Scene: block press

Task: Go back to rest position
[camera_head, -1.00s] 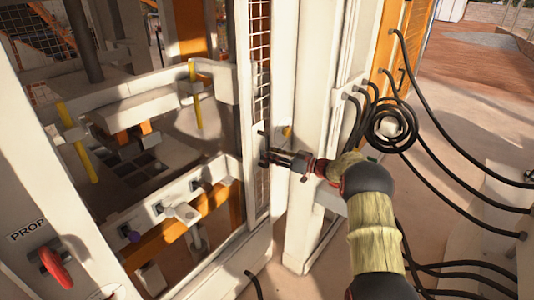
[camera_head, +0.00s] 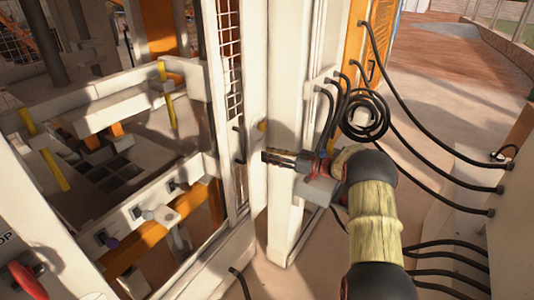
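My gripper (camera_head: 272,157) is near the middle of the head view, at the end of my arm, which reaches in from the lower right. It points left, in front of the white post of the press frame (camera_head: 286,80). A dark handle (camera_head: 239,145) on the mesh door (camera_head: 230,60) is just left of the fingertips, and a gap seems to show between them. The fingers are small and seen from the side, so I cannot tell whether they are open. I see nothing held in them.
Black cables and a hanging coil (camera_head: 362,115) are close to my arm on the right. A red handle (camera_head: 27,280) is at lower left. The press interior (camera_head: 110,170) lies left, with yellow bars. Open floor (camera_head: 440,110) shows at the right.

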